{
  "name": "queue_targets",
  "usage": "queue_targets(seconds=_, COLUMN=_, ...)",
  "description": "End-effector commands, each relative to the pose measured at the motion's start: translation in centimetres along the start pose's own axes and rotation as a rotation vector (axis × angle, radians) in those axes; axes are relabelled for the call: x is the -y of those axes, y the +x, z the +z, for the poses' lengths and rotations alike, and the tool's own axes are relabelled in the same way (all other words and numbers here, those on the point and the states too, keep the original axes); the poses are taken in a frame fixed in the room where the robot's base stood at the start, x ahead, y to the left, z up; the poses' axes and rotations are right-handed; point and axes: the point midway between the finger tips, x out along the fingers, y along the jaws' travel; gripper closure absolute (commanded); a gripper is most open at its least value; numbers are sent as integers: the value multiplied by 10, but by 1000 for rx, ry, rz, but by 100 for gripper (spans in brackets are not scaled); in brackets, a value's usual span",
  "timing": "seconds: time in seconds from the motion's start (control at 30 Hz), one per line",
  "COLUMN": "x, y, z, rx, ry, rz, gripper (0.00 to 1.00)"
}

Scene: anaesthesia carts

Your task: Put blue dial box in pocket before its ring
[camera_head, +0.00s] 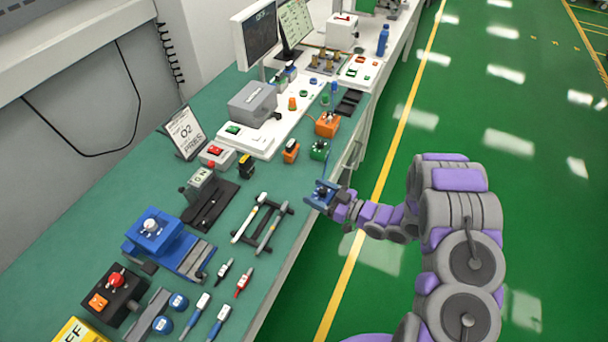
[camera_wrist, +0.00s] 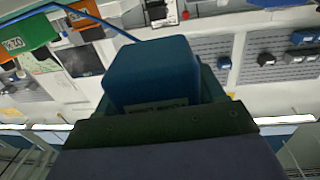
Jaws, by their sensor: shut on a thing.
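My gripper (camera_head: 327,195) is shut on a blue box (camera_head: 320,189) with a dial-like knob on top. It holds the box near the right edge of the green bench. In the wrist view the blue box (camera_wrist: 152,72) fills the space in front of my gripper. Its lower end is hidden behind the gripper. I cannot tell which is the pocket.
A green box (camera_head: 319,150) and orange boxes (camera_head: 327,124) stand just beyond my gripper. A larger blue device (camera_head: 152,231) stands farther left. The green floor to the right is clear.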

Motion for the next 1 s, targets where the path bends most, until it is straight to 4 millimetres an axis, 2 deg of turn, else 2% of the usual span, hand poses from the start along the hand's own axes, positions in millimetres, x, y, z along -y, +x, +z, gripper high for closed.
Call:
queue_targets(seconds=0.1, x=-17, y=24, z=4, rx=-2, ry=-6, rz=-3, gripper=86)
queue_targets(seconds=0.43, x=-61, y=78, z=9, rx=-4, ry=-7, rz=-1, gripper=86)
queue_targets(seconds=0.9, x=-84, y=107, z=13, rx=-1, ry=-3, rz=1, gripper=86)
queue_targets(seconds=0.93, x=-86, y=110, z=15, rx=-1, ry=-3, rz=2, gripper=86)
queue_targets(seconds=1.0, x=-85, y=108, z=31, rx=0, ry=2, rz=3, gripper=86)
